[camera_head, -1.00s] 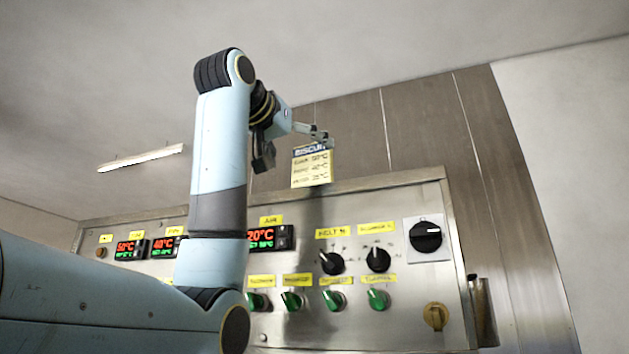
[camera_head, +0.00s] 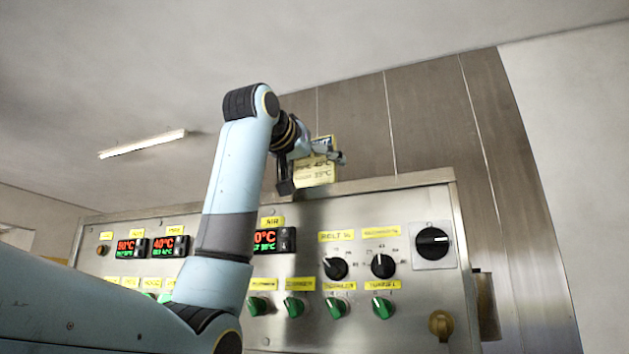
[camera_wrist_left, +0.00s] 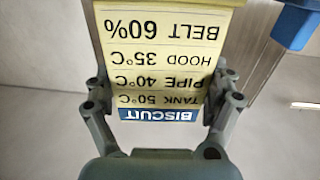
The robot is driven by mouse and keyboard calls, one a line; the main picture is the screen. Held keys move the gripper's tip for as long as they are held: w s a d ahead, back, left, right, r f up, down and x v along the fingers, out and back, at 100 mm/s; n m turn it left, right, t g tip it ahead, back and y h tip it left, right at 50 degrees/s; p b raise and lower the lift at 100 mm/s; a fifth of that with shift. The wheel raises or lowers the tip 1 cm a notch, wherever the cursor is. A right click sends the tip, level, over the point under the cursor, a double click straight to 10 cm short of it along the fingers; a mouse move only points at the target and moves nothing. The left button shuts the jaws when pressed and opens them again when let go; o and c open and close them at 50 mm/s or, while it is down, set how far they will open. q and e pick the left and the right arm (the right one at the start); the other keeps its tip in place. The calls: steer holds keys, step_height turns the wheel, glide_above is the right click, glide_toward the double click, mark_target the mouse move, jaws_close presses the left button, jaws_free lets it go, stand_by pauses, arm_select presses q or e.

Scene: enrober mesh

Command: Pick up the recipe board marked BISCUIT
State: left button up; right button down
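The BISCUIT recipe board (camera_head: 316,178) is a small yellow card with a blue heading, at the top edge of the steel control panel in the head view. My left gripper (camera_head: 328,156) is in front of it and hides part of its upper half. In the left wrist view the board (camera_wrist_left: 160,55) appears upside down, with BISCUIT nearest my gripper. The left gripper's fingers (camera_wrist_left: 160,100) are spread wide, one on each side of the board. A firm hold is not visible. My right gripper is not in view.
The steel control panel (camera_head: 330,220) carries displays, black knobs (camera_head: 383,265), green switches (camera_head: 340,306) and a black rotary switch (camera_head: 433,243) below the board. A brown panelled wall (camera_head: 430,120) stands behind. A blue shape (camera_wrist_left: 298,22) shows at the wrist view's upper right.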

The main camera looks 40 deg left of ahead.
arm_select(q)
steer(key=c, duration=0.6)
steer(key=shift+r, duration=0.1)
